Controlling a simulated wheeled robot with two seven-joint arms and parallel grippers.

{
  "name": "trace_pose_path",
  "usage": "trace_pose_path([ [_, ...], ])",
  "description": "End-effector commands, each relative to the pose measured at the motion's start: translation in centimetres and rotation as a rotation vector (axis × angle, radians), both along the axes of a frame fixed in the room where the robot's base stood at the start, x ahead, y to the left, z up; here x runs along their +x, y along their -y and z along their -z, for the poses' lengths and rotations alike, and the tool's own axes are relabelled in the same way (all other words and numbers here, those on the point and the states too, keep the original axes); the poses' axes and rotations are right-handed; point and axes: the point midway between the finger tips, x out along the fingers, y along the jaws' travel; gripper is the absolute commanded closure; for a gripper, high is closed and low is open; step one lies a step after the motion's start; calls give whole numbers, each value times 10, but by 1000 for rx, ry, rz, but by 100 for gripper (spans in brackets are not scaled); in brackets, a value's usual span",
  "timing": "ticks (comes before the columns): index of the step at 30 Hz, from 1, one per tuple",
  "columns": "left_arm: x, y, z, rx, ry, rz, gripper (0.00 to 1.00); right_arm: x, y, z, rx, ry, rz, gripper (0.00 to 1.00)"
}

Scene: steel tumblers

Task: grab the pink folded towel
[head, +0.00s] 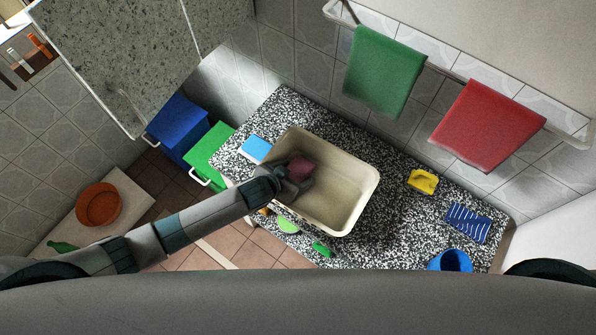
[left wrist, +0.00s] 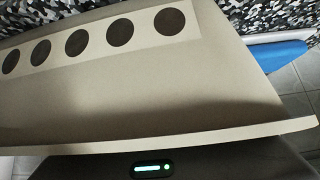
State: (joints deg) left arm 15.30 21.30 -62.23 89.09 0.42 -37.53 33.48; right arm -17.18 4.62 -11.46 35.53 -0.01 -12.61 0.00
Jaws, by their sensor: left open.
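The pink folded towel (head: 302,166) shows as a small pink patch at the left end of the beige basin (head: 357,178) on the speckled counter. My left gripper (head: 303,182) reaches in over the basin's left rim and is open, right beside the towel. It covers part of the towel, and I cannot tell whether they touch. My right gripper is not in view.
A light-blue block (head: 256,148) lies left of the basin. A yellow item (head: 423,181), a blue striped item (head: 467,222) and a blue tumbler-like cup (head: 452,261) stand to the right. Green (head: 384,72) and red (head: 488,125) towels hang on the wall rail. Green items lie near the counter's front edge.

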Motion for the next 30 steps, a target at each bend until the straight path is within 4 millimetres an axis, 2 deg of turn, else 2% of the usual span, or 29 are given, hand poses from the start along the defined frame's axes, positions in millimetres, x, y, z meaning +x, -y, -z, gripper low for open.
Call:
trace_pose_path([
  [4, 0, 0, 0, 0, 0, 0, 34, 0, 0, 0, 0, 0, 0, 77],
  [6, 0, 0, 0, 0, 0, 0, 50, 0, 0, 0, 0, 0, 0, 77],
  [8, 0, 0, 0, 0, 0, 0, 63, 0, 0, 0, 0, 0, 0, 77],
  [21, 0, 0, -5, -1, 0, -1, 63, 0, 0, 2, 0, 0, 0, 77],
  [26, 1, 0, -17, -2, 2, -1, 63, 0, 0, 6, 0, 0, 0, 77],
  [30, 1, 1, -35, -4, 2, 0, 63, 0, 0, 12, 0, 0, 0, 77],
])
